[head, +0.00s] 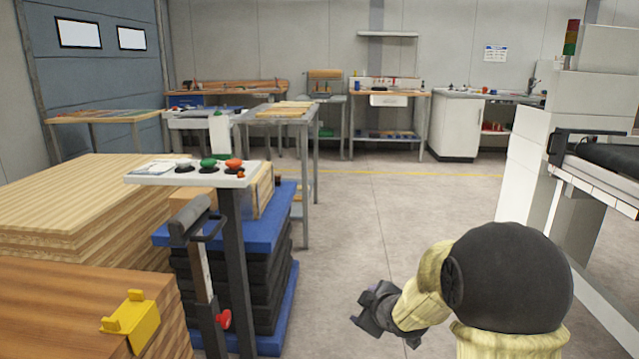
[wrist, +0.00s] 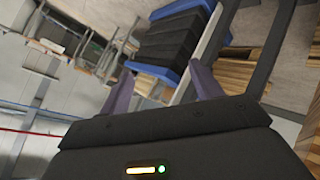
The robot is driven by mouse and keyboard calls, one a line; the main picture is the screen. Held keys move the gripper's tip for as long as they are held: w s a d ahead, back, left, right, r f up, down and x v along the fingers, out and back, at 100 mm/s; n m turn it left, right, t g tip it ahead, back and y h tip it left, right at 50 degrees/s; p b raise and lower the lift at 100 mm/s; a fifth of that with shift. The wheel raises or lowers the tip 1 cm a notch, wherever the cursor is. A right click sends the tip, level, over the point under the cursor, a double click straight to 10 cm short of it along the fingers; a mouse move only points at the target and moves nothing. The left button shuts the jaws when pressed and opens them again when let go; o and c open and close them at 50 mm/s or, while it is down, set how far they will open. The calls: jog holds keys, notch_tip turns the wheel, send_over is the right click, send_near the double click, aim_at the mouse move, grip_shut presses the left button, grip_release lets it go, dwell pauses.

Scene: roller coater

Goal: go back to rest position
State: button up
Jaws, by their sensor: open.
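My gripper (head: 372,312) is at the lower middle of the head view, at the end of my bent arm, over bare floor. In the wrist view my gripper (wrist: 162,92) shows two purple-grey fingers spread apart with nothing between them. It is open and empty, and touches nothing that I can see. The wrist view is tilted and looks past the fingers to the blue and black stack (wrist: 172,45).
A control stand (head: 190,175) with green and red buttons stands left of my gripper, beside the blue-topped stack (head: 280,215) and wood panels (head: 75,200). A white machine (head: 590,165) stands at right. Floor (head: 400,215) between is clear. Workbenches (head: 390,95) line the back.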

jog(key=s+d+m+g+h+p, duration=0.15)
jog(key=s+m+g, duration=0.35)
jog(key=s, duration=0.8)
jog(key=s+d+m+g+h+p, duration=0.1)
jog(key=s+d+m+g+p, duration=0.15)
jog(key=s+m, duration=0.8)
notch_tip(320, 180, up, 38)
jog(key=s+n+p, duration=0.2)
jog(key=n+p, duration=0.1)
jog(key=p, duration=3.4)
jog(key=shift+s+d+f, duration=0.15)
jog(key=shift+d+f, duration=0.05)
jog(key=shift+f, duration=0.05)
jog(key=shift+s, duration=0.1)
